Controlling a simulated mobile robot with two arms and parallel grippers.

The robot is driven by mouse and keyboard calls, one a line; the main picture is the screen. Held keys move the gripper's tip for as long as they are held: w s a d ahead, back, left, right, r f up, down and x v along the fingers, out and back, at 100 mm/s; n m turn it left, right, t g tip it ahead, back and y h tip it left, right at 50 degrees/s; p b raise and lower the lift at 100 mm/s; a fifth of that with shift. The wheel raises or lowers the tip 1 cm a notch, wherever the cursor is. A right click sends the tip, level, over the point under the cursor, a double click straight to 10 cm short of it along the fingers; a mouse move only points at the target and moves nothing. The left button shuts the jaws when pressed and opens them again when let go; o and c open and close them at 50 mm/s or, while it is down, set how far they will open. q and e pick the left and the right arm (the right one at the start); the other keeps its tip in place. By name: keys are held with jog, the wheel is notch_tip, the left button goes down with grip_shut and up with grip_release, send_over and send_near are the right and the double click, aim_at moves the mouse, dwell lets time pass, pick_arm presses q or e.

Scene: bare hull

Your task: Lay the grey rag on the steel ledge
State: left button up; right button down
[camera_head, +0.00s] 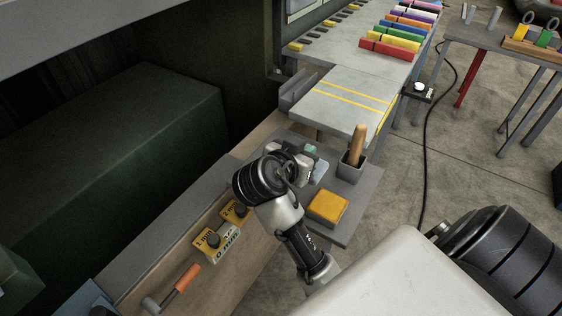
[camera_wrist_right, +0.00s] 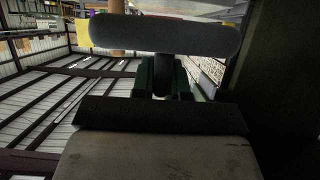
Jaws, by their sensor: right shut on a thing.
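My right gripper (camera_head: 304,160) is over the grey side shelf, near the top of the wooden panel. In the right wrist view the right gripper (camera_wrist_right: 165,88) is shut on the grey rag (camera_wrist_right: 165,36), a thick pad with rounded ends held crosswise between the fingers. In the head view the rag is mostly hidden by the wrist; a pale grey bit shows beyond the fingers. A long flat grey strip, which looks like the steel ledge (camera_head: 165,235), runs along the top of the wooden panel, left of my gripper. It looks bare. My left gripper is not in view.
A yellow sponge (camera_head: 327,208) and a grey pot (camera_head: 351,170) with a wooden-handled tool stand on the side shelf (camera_head: 367,191), close to my gripper. Yellow blocks (camera_head: 216,243) and an orange-handled hammer (camera_head: 187,279) are on the wooden panel. A dark green box (camera_head: 110,150) lies left.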

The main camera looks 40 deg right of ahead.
jog(key=w+f, duration=0.2)
jog(key=w, duration=0.1)
jog(key=w+f+p, duration=0.1)
jog(key=w+f, duration=0.1)
jog(key=w, duration=0.2)
jog(key=w+f, duration=0.2)
jog(key=w, duration=0.1)
jog(key=shift+w+d+f+p, duration=0.15)
jog(key=shift+w+d+p, duration=0.05)
jog(key=shift+p, duration=0.1)
notch_tip(320, 180, down, 4)
jog(key=shift+r+p, duration=0.15)
jog(key=shift+p, duration=0.45)
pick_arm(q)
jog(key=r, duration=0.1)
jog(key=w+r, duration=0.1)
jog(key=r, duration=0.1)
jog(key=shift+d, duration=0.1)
pick_arm(e)
jog(key=shift+f, duration=0.2)
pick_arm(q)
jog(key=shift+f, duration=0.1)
pick_arm(e)
jog(key=shift+f, duration=0.1)
jog(key=c, duration=1.1)
grip_release()
